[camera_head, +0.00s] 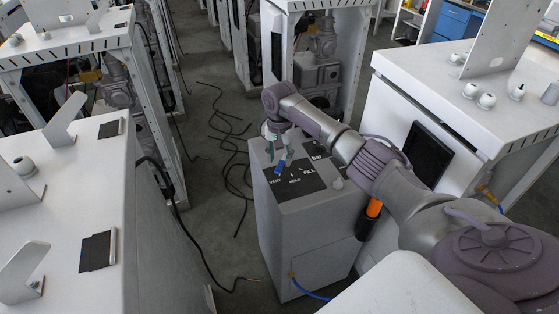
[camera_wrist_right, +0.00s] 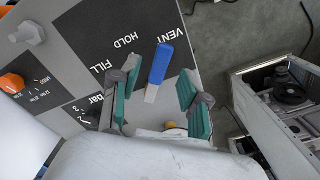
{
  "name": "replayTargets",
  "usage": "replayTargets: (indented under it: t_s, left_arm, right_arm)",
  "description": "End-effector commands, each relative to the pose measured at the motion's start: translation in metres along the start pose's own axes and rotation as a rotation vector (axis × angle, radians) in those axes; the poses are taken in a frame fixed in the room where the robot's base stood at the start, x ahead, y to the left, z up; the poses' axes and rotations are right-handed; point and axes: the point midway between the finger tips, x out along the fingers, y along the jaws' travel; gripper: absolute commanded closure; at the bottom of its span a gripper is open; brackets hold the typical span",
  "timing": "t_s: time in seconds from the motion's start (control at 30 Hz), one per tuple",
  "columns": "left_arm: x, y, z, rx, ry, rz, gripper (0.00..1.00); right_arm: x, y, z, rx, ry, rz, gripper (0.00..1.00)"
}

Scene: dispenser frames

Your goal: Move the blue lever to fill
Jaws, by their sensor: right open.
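The blue lever (camera_head: 279,167) sits on the black label panel (camera_head: 297,184) on top of the grey dispenser box (camera_head: 300,240). In the right wrist view the lever's blue end (camera_wrist_right: 163,64) points toward the VENT label (camera_wrist_right: 172,48). HOLD (camera_wrist_right: 126,40) and FILL (camera_wrist_right: 101,70) are printed to its left in that view. My right gripper (camera_head: 279,152) is over the panel close to the lever. In the wrist view its open green-padded fingers (camera_wrist_right: 157,103) are on either side of the lever with gaps; contact is not visible. My left gripper is not in view.
An orange knob (camera_wrist_right: 12,83) and a grey knob (camera_wrist_right: 28,33) are on the same box. White frames stand left (camera_head: 60,200) and right (camera_head: 480,100). Black cables (camera_head: 230,140) lie on the floor between them.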

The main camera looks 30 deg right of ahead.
Motion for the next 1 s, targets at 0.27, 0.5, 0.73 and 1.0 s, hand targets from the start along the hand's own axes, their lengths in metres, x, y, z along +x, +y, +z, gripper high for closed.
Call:
replayTargets:
  t_s: [0.27,0.5,0.73,1.0]
  left_arm:
    - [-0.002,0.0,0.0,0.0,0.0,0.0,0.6]
    - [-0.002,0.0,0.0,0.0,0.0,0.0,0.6]
    - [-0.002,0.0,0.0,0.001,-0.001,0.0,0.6]
    - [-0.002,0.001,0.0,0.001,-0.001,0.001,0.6]
  right_arm:
    - [0.025,0.0,0.0,0.0,0.0,0.0,0.54]
    - [0.026,0.0,0.0,-0.001,0.0,0.0,0.54]
    - [0.026,-0.001,0.0,-0.001,0.0,0.0,0.86]
    - [0.025,-0.001,0.0,-0.001,0.001,0.0,1.0]
